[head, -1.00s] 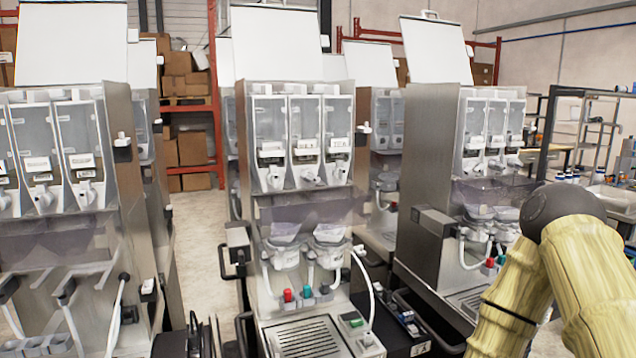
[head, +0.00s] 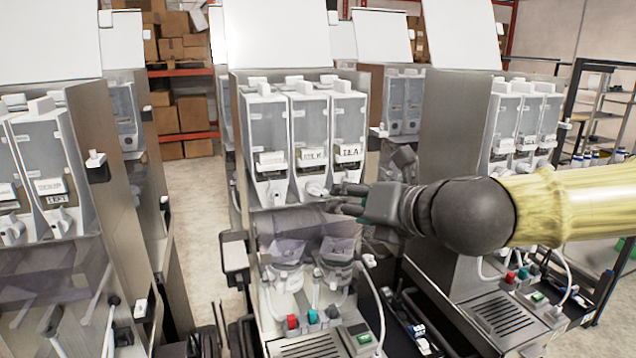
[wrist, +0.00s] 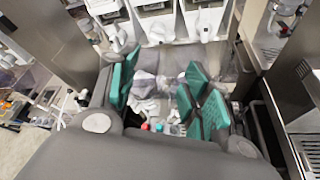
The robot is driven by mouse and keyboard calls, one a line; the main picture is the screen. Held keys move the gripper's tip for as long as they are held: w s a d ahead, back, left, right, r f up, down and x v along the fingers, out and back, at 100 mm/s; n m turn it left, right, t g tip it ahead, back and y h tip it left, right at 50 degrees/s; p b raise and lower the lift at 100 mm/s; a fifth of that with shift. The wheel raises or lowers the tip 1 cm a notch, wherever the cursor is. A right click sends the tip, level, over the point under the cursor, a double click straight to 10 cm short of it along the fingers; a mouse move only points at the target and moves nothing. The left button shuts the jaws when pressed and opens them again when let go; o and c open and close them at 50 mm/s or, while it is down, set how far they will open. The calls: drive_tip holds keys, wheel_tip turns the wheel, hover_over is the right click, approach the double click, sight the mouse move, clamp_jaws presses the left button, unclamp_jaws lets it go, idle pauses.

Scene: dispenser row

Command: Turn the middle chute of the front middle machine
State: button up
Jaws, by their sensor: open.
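The front middle machine (head: 300,225) has three clear-fronted canisters side by side, each with a white chute low on its front. The middle chute (head: 315,188) shows just left of my gripper (head: 352,198) in the head view. The right canister (head: 348,125) has a label that seems to read TEA; its chute is largely hidden by my gripper. In the wrist view my gripper (wrist: 168,100) has its green-padded fingers spread with nothing between them. White chutes (wrist: 160,32) show beyond the fingertips there. I cannot tell whether a finger touches the middle chute.
Below the canisters are clear mixing bowls (head: 338,250), hoses and red and teal valves (head: 292,321). Similar machines stand to the left (head: 50,190) and right (head: 520,125). Floor (head: 195,205) shows between the left and middle machines.

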sight(318, 192)
drive_tip(key=shift+w+a+r+p+x, duration=0.1)
drive_tip(key=shift+r+p+x, duration=0.3)
drive_tip(key=shift+x, duration=1.3)
drive_tip(key=shift+w+a+r+p+x, duration=0.15)
drive_tip(key=shift+p+x, duration=0.5)
drive_tip(key=shift+x, duration=1.05)
drive_tip(key=shift+w+r+p+x, duration=0.1)
drive_tip(key=shift+r+p+x, duration=0.35)
drive_tip(key=shift+x, duration=1.25)
drive_tip(key=shift+f, duration=0.1)
drive_tip(key=c, duration=1)
